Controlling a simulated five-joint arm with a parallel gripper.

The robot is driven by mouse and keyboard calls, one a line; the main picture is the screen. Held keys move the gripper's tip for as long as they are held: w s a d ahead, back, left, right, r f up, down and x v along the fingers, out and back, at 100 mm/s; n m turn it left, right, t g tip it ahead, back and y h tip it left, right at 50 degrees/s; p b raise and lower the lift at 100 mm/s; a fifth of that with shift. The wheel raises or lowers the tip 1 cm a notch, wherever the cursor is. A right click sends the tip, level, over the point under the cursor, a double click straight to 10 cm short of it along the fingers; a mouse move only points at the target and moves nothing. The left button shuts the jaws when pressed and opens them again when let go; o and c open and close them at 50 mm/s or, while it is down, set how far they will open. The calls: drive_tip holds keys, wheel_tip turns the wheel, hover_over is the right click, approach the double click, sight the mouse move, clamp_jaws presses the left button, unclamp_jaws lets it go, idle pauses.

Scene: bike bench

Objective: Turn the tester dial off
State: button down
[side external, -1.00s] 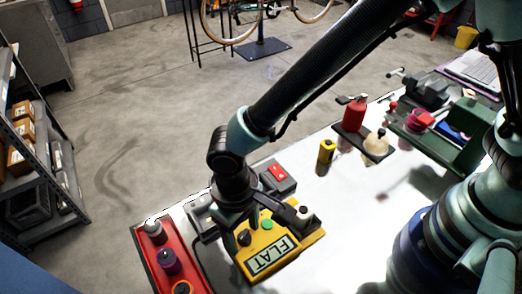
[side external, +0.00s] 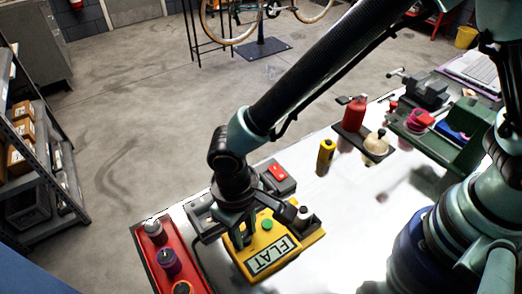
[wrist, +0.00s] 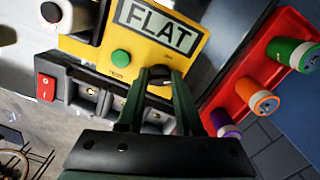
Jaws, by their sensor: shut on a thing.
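The tester (side external: 297,249) is a yellow box near the front edge of the bench. Its display (side external: 271,255) reads "FLAT", and a green button (side external: 267,225) sits beside it. In the wrist view the tester (wrist: 88,52) is at the top, with the display (wrist: 157,25) and green button (wrist: 121,58). The black dial (wrist: 160,74) shows between the fingertips; its pointer position is unclear. My gripper (wrist: 155,90) is shut on the dial. In the side view my gripper (side external: 240,235) comes down over the tester's left corner and hides the dial.
A red tray (side external: 143,237) of cans lies left of the tester. A grey unit with a red switch (side external: 277,172) is behind it, and a white-and-black knob (side external: 303,214) is close on the right. A yellow can (side external: 326,153) stands farther right.

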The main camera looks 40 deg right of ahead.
drive_tip(key=shift+a+r+n, duration=0.1)
drive_tip(key=shift+a+n, duration=0.2)
drive_tip(key=shift+n, duration=2.3)
drive_tip(key=shift+n+y, duration=0.3)
drive_tip(key=shift+n, duration=2.8)
drive_tip(key=shift+s, duration=0.1)
drive_tip(key=shift+d, duration=0.1)
drive_tip(key=c, duration=0.6)
unclamp_jaws()
drive_tip(key=shift+d, duration=0.1)
